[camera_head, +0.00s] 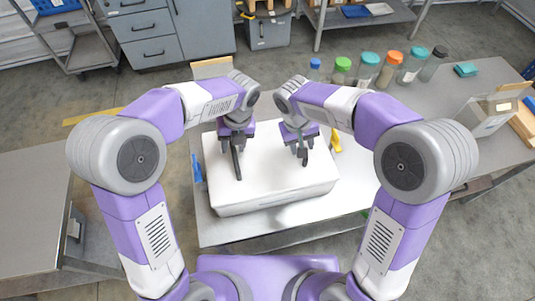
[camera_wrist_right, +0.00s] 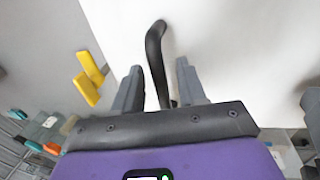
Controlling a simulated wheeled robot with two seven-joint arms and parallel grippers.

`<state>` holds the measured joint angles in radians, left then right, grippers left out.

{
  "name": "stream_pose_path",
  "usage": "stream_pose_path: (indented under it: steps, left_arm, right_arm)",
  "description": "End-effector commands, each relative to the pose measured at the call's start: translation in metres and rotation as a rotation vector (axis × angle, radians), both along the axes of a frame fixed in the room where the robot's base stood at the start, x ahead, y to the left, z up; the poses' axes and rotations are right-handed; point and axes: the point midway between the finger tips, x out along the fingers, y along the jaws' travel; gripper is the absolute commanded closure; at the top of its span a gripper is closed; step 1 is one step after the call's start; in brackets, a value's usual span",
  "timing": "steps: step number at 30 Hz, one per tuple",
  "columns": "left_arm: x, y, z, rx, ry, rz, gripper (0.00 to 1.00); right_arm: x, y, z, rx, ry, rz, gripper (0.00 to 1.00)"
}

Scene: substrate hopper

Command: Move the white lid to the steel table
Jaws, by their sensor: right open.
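The white lid (camera_head: 262,171) is a broad flat white panel, lying flat in front of me with its front edge toward me; it also fills much of the right wrist view (camera_wrist_right: 235,45). A dark curved handle (camera_wrist_right: 155,50) rises from it between the two fingers of my right gripper (camera_wrist_right: 158,83), which is open around the handle. My right gripper (camera_head: 301,147) is over the right part of the lid. My left gripper (camera_head: 236,146) is over its left part, at another dark handle (camera_head: 237,165); its fingers are too small to judge. A bare grey steel table (camera_head: 30,205) is at the left.
A yellow piece (camera_head: 335,140) is right of the lid and a blue piece (camera_head: 197,168) left. Grey drawers (camera_head: 150,35) stand behind.

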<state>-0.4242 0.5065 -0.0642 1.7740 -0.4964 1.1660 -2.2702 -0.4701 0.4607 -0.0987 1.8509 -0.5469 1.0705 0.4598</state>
Motion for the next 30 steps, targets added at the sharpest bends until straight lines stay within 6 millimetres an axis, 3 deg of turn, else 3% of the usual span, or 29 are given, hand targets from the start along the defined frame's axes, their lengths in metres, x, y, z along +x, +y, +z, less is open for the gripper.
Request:
stream_pose_path:
  steps: [11,20,30]
  left_arm:
    - [-0.0005,0.0017,-0.0070,0.000,0.000,0.001,0.60]
    - [-0.0004,0.0016,-0.0067,-0.001,0.000,0.001,1.00]
    - [-0.0004,0.0016,-0.0065,-0.001,0.000,0.001,1.00]
  right_arm:
    - [0.0003,-0.0015,-0.0070,0.000,0.000,0.000,0.59]
    - [0.0004,-0.0014,-0.0067,0.000,-0.001,0.000,1.00]
    - [0.0005,-0.0013,-0.0065,0.000,-0.001,0.000,1.00]
